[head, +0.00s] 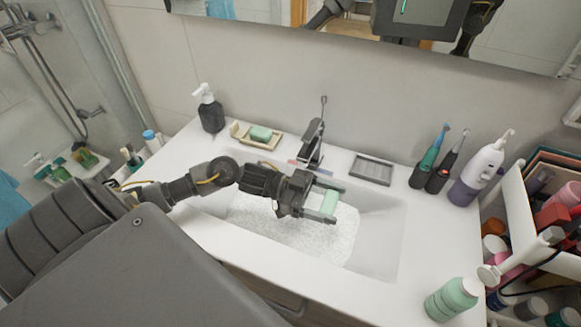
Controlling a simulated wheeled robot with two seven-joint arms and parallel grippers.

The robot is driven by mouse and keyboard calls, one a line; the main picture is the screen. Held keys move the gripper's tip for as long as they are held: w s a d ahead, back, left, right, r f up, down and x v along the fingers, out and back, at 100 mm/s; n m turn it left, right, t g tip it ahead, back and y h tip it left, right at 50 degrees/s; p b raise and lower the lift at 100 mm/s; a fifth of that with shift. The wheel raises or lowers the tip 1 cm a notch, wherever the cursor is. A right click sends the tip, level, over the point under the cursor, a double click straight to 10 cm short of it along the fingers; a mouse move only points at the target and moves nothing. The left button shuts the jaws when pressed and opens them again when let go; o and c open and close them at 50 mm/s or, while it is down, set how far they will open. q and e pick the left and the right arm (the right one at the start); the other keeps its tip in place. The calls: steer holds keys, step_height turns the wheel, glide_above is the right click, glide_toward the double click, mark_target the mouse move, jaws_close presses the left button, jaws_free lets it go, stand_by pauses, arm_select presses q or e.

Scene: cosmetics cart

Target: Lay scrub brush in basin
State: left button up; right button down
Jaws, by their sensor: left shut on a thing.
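My left gripper (325,205) reaches in from the left and hangs over the basin (388,235), pointing to the right. It is shut on a pale green, block-like thing, which looks to be the scrub brush (330,201). The fingers cover part of it, and bristles cannot be made out. The brush is above the basin's back middle, in front of the faucet. I cannot tell how high it is above the basin floor. White, foamy-looking water covers much of the basin floor. My right gripper is not in view.
The faucet (312,143) stands behind the gripper. A soap dish (241,137) with green soap and a dark pump bottle (209,110) are back left. A grey tray (372,170), electric toothbrushes (436,158) and a white-purple bottle (478,170) are right. The basin's right side is clear.

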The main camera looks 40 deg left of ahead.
arm_select(q)
steer(key=shift+s+a+f+g, duration=0.1)
steer(key=shift+a+g, duration=0.05)
steer(key=shift+g, duration=0.15)
step_height(320, 180, down, 10)
steer(key=shift+p, duration=0.4)
